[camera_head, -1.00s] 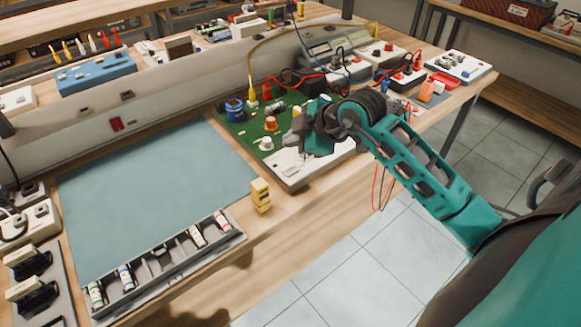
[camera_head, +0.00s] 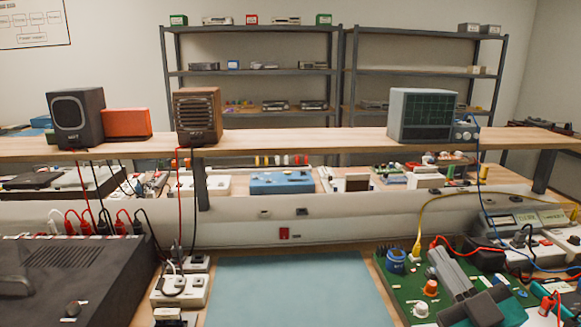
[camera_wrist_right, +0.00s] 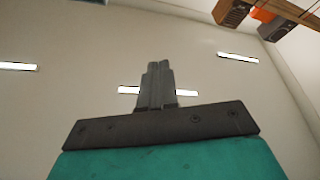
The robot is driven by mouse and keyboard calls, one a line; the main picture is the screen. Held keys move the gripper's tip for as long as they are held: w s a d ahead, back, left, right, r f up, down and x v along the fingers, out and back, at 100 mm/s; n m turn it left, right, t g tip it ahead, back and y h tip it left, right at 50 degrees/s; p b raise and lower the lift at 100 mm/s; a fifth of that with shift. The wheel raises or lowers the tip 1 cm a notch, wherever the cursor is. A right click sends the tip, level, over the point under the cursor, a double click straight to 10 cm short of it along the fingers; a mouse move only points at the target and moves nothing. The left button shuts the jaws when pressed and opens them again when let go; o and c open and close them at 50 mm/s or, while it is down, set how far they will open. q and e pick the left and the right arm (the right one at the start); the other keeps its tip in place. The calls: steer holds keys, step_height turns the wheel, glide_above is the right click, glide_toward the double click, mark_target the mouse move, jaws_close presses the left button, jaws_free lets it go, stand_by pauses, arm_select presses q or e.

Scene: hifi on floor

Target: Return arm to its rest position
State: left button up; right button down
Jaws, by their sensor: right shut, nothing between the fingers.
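My right gripper (camera_head: 438,256) shows at the lower right of the head view, with its grey fingers pointing up and teal arm parts behind them. It appears in front of the green circuit board (camera_head: 410,288) and covers part of it. In the right wrist view the gripper's fingers (camera_wrist_right: 158,68) are together and empty, with wall or ceiling and bright light strips beyond them. My left gripper is not in view.
A blue-grey mat (camera_head: 300,290) lies clear on the bench, left of the board. A dark case (camera_head: 70,280) with cables stands at left. A raised wooden shelf (camera_head: 290,142) carries speakers and an oscilloscope (camera_head: 423,114). Instruments and wires crowd the right.

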steer(key=s+d+f+m+g+h, duration=0.3)
steer(key=d+f+m+g+h, duration=0.15)
steer(key=f+h, duration=0.2)
steer(key=s+d+f+m+g+h, duration=0.3)
steer(key=s+f+m+g+h, duration=0.15)
steer(key=f+m, duration=0.2)
steer(key=s+a+f+n+g+y, duration=0.55)
steer(key=s+a+f+g, duration=0.45)
steer(key=s, duration=0.4)
steer(key=w+a+f+t+y, duration=0.2)
steer(key=w+f+t, duration=0.6)
steer(key=f, duration=0.2)
steer(key=shift+f+t, duration=0.15)
steer(key=shift+t, duration=0.15)
